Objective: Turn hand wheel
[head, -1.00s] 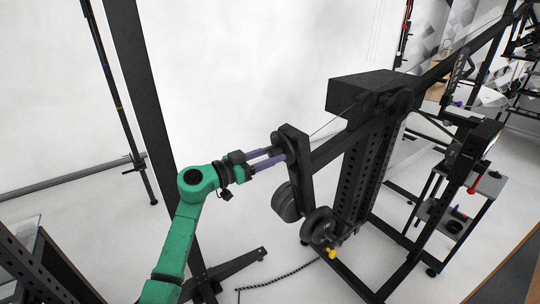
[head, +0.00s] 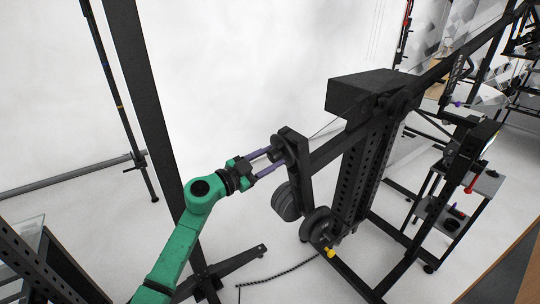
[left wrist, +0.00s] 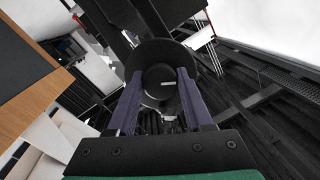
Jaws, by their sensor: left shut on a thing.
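The hand wheel (head: 277,150) is a dark, round part at the upper end of a black upright arm, on the near end of a large black frame. My left gripper (head: 268,161), with two purple fingers on a green arm, reaches it from the lower left and is shut on it. In the left wrist view the purple fingers (left wrist: 160,90) lie on either side of the dark round wheel hub (left wrist: 160,77). The fingertips' contact is partly hidden in shadow. My right gripper is not in view.
Round grey weights (head: 318,226) hang low on the frame, near a yellow knob (head: 330,253). A black box (head: 365,92) sits on top of the frame. A slanted black post (head: 148,110) stands behind my left arm. A small shelf cart (head: 483,184) stands at right.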

